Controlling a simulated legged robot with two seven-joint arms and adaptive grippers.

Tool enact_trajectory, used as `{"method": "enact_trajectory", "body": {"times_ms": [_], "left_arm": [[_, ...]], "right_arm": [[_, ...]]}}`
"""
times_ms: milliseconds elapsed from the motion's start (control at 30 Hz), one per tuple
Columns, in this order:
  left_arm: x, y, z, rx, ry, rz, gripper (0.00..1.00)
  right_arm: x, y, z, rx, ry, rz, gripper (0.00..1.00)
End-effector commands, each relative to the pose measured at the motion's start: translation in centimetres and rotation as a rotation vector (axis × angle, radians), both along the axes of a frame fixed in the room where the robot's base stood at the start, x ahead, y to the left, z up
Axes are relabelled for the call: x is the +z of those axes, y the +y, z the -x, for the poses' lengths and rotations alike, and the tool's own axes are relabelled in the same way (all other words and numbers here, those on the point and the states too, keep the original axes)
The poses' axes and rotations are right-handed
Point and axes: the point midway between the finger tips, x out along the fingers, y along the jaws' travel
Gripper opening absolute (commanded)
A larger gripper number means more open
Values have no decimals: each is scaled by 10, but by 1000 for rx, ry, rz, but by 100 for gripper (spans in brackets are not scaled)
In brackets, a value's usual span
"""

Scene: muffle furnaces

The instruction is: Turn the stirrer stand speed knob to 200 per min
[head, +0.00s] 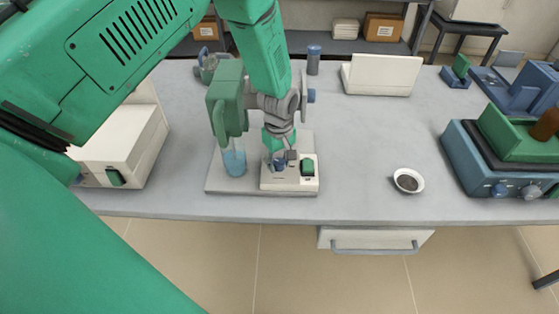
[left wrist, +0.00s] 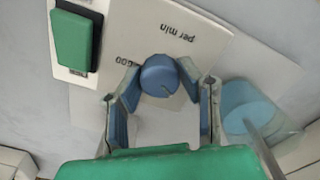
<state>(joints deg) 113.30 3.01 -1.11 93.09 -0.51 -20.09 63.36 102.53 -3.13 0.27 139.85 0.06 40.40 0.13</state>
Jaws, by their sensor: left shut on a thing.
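The stirrer stand (head: 213,184) stands on the bench below my left arm, with a pale control box at its front. Its blue speed knob (left wrist: 160,75) sits between the fingertips of my left gripper (head: 280,160), which is shut on it. In the left wrist view the knob lies near the dial lettering "per min" and a number that reads like 600. A small dark mark shows on the knob; the rest of the scale is hidden by knob and fingers. The green switch (head: 308,167) is beside the knob, also in the left wrist view (left wrist: 76,42). My right gripper is not visible.
A beaker with blue liquid (head: 234,163) stands close left of the knob. A white box-shaped device (head: 120,145) is at the left. A small dish (head: 408,181) and a blue device (head: 480,175) are to the right. The bench between is clear.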

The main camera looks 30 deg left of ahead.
Motion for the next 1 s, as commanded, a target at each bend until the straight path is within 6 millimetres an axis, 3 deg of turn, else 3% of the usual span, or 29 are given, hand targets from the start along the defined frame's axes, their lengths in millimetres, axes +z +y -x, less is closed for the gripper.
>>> {"method": "enact_trajectory", "body": {"times_ms": [500,1000], "left_arm": [[2,0,-3,-426,-7,0,2],[2,0,-3,-579,-9,-1,2]], "right_arm": [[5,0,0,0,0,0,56],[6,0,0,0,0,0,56]]}}
